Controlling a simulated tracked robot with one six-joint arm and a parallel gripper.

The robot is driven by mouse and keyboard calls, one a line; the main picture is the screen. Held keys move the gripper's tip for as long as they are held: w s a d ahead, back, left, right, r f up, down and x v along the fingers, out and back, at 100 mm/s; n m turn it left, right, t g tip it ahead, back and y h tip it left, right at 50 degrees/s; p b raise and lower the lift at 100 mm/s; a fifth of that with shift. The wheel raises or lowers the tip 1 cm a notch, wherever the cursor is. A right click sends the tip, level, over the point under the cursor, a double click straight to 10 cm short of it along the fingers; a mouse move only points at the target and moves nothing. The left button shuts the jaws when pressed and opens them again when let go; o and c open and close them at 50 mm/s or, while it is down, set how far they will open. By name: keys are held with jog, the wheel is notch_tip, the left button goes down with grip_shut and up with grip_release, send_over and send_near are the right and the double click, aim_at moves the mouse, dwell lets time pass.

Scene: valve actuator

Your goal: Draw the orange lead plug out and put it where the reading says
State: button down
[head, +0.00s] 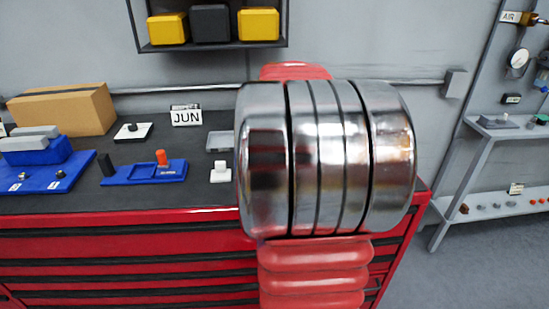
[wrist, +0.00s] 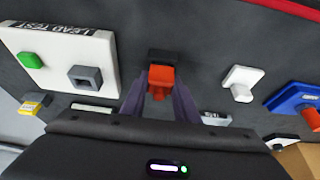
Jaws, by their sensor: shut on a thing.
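In the wrist view, my gripper (wrist: 160,98) is shut on an orange plug (wrist: 161,77), one dark finger on each side. A black block (wrist: 165,56) lies directly behind the plug; I cannot tell whether the plug is still seated in it. To the left is a white board (wrist: 50,55) marked "LEAD TEST", with a green button or lamp (wrist: 29,60) and a grey square socket (wrist: 85,76). My arm hides the gripper and these things in the head view.
A white fitting (wrist: 240,82) stands right of the gripper; it also shows in the head view (head: 220,173). A blue base (head: 145,172) with an orange piece (head: 161,157) lies farther left. A "JUN" sign (head: 186,116) and a cardboard box (head: 65,108) stand behind.

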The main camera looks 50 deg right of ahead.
jog(key=shift+f, duration=0.2)
jog(key=c, duration=1.3)
grip_release()
jog(key=v, duration=1.3)
jog(key=shift+a+r, duration=0.2)
jog(key=shift+r, duration=0.05)
